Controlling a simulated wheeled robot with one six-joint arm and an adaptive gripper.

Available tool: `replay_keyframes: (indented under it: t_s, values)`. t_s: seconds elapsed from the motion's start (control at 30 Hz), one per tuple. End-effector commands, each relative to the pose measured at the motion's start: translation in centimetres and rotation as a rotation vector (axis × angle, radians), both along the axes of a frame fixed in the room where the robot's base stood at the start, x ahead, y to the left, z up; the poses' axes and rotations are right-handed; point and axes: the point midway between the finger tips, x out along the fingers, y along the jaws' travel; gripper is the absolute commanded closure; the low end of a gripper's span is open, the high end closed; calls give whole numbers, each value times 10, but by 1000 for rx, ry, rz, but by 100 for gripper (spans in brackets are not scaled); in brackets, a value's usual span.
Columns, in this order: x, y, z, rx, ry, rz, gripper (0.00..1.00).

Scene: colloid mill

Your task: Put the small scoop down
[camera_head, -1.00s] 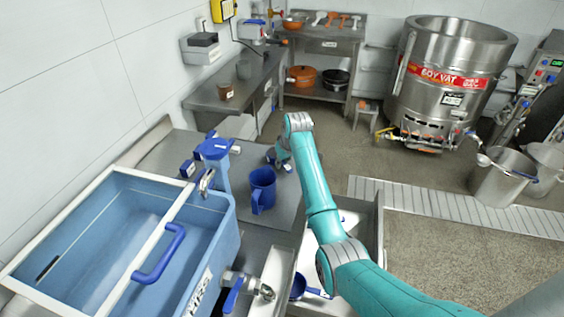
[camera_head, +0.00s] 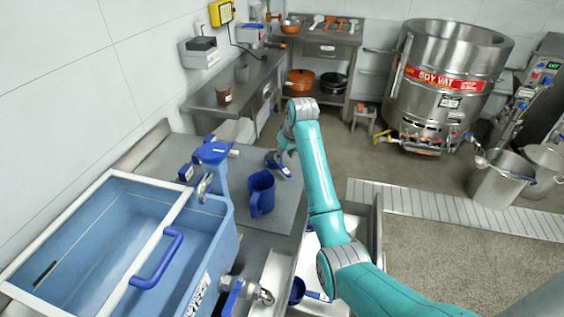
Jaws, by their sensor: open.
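A small dark-blue scoop (camera_head: 276,162) shows at the far right part of the steel table (camera_head: 235,222), beyond the blue jug. My gripper (camera_head: 282,152) is right at it, under the bent wrist of my teal arm. The gripper is open. It is small here and partly hidden by my arm, so I cannot tell whether its fingers still touch the scoop. The scoop appears to rest on the table top.
A blue jug (camera_head: 261,193) stands just nearer than the scoop. A blue tank (camera_head: 125,242) with a handle fills the left. Another blue scoop (camera_head: 297,290) lies at the lower middle. A side bench (camera_head: 215,97) and the soy vat (camera_head: 449,85) stand farther back.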

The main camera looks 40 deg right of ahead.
Motion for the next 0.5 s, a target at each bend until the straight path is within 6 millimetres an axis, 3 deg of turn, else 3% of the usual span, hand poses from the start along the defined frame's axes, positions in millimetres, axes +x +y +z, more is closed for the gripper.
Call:
replay_keyframes:
  t_s: [0.2, 0.5]
  values:
    - [-12, 1, 30, -1, -2, 0, 58]
    - [-17, 2, 41, 0, 0, -1, 58]
